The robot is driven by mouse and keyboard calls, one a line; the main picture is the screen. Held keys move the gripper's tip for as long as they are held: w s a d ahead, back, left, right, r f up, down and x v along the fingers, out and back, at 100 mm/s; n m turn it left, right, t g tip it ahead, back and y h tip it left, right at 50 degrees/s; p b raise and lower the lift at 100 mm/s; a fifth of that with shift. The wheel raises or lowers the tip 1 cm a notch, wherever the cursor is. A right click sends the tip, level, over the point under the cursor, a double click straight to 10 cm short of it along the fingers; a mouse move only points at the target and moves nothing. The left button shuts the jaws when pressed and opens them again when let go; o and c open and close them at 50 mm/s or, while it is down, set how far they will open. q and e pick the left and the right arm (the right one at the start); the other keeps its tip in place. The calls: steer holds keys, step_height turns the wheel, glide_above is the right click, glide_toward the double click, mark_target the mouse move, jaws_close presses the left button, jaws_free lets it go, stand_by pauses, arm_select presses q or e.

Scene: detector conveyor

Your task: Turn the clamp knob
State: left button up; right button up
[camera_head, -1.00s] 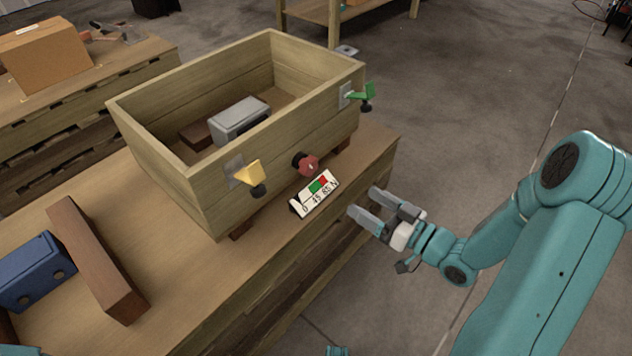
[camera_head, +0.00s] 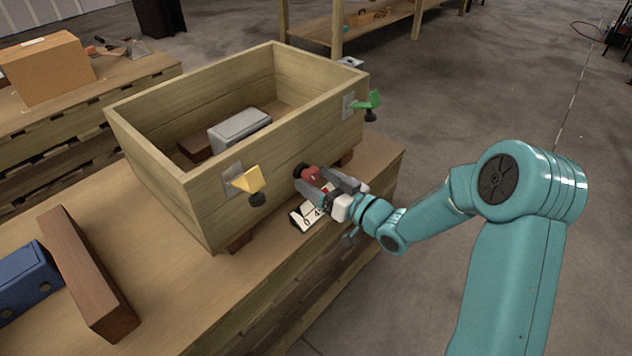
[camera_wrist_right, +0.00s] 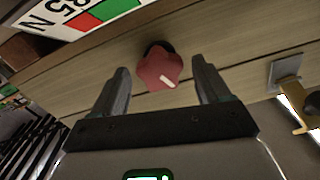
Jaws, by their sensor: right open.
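The red clamp knob (camera_head: 311,175) is on the front wall of a wooden box (camera_head: 190,185). In the right wrist view the knob (camera_wrist_right: 158,70) is star-shaped with a white mark, and it sits between the two fingers near their tips. My right gripper (camera_head: 318,180) is open around the knob, with a gap on each side. A white scale plate (camera_head: 303,220) with numbers lies below the knob, partly hidden by the gripper; its red and green bands (camera_wrist_right: 90,12) show in the right wrist view. My left gripper is not seen.
A yellow clamp (camera_head: 248,180) and a green clamp (camera_head: 368,101) stick out from the box wall on either side of the knob. A grey block (camera_head: 240,129) lies inside the box. A brown bar (camera_head: 88,275) and a blue block (camera_head: 25,282) lie at the left.

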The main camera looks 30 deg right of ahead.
steer(key=shift+w+a, duration=0.15)
steer(key=shift+w, duration=0.2)
steer(key=c, duration=1)
steer(key=shift+m, duration=1)
steer(key=shift+c, duration=0.2)
steer(key=o, duration=1)
steer(key=shift+o, duration=0.2)
